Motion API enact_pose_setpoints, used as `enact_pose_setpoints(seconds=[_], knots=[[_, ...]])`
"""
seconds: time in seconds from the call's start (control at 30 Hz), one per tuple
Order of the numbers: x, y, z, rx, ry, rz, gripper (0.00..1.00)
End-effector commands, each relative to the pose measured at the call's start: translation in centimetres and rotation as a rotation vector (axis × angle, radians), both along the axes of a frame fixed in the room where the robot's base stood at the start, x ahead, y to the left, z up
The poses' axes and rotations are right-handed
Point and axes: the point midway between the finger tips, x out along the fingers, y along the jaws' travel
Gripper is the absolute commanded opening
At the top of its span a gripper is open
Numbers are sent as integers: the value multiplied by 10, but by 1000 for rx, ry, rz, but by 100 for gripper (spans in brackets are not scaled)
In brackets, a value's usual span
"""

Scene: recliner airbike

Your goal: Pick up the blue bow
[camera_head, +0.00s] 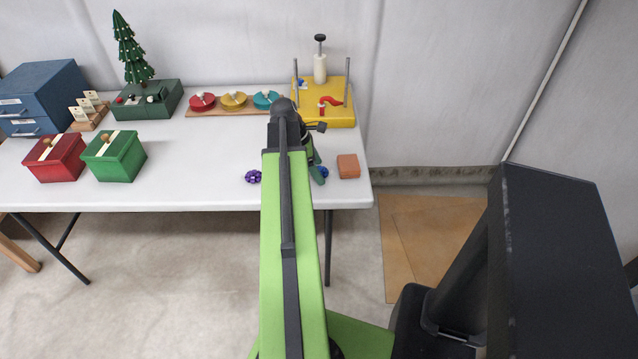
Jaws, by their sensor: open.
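A small blue bow (324,172) lies on the white table near its front right edge. It is partly hidden by my gripper (317,175), whose visible dark finger is right beside it in the picture. My gripper is open and points down towards the table. My arm covers much of the gripper, so the second finger and any contact with the bow cannot be made out.
A purple bow (253,176) lies left of my arm, and an orange-brown block (348,166) right of the blue bow. A yellow stand (338,112), a row of coloured discs (234,101), green (115,157) and red (55,158) boxes stand on the white table (190,170).

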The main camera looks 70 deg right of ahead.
Motion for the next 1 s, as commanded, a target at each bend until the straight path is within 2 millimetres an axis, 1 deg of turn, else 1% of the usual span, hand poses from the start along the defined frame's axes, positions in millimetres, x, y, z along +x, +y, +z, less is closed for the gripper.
enact_pose_setpoints(seconds=[0.03, 0.2, 0.6, 0.7, 0.9, 1.0], knots=[[-1, 0, -5, 0, 0, 0, 76], [-1, 0, -1, 0, 0, 1, 76], [0, 0, -1, 0, 0, 1, 23], [0, 0, -1, 0, 0, 1, 12], [0, 0, -1, 0, 0, 1, 12], [1, 0, 3, 0, 0, 2, 12]])
